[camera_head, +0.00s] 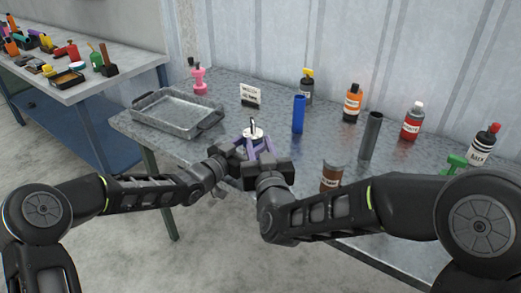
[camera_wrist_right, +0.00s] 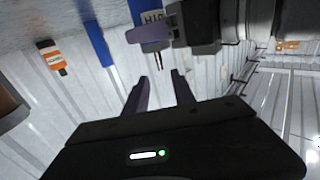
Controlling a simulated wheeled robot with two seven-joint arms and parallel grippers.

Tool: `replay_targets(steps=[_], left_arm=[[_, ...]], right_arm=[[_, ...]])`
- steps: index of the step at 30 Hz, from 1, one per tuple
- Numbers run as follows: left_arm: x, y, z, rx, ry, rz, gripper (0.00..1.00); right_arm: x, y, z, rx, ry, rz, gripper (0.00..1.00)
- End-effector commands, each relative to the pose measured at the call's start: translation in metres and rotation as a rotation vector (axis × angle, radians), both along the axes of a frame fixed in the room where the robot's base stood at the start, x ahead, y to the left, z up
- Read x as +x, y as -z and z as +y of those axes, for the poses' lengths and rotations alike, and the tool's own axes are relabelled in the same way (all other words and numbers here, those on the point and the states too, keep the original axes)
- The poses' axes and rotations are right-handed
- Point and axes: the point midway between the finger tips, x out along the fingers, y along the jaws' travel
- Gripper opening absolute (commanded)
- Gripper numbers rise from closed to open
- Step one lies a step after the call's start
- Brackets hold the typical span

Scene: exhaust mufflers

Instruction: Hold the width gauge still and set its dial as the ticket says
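The width gauge (camera_head: 253,133) shows in the head view as a small pale dial with dark prongs pointing up, at the table's front edge. My left gripper (camera_head: 240,147) is at its left and seems shut on it; part of it is hidden. In the right wrist view, one purple left finger (camera_wrist_right: 150,34) overlaps the gauge's thin prongs (camera_wrist_right: 158,58); the dial face is not readable. My right gripper (camera_head: 262,147) is open, its purple fingers (camera_wrist_right: 160,88) apart and empty, just short of the gauge. The ticket, a white card (camera_head: 250,95), stands behind; its setting is too small to read.
A grey metal tray (camera_head: 178,113) lies at left on the table. A blue cylinder (camera_head: 298,114), a grey tube (camera_head: 371,136), a brown jar (camera_head: 334,176) and several bottles stand at right. A second cluttered bench (camera_head: 95,83) is far left.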

Motion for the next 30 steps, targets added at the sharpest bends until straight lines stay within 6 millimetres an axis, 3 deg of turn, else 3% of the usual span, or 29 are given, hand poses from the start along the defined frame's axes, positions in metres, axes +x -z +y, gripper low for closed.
replay_targets(steps=[6,30], left_arm=[[0.0,0.0,0.0,0.0,0.0,0.0,0.06],[0.0,0.0,0.0,0.0,0.0,0.0,0.06]], right_arm=[[-0.02,0.0,-0.003,0.0,-0.001,-0.001,0.31],[-0.036,0.0,-0.006,0.0,-0.006,0.001,0.31]])
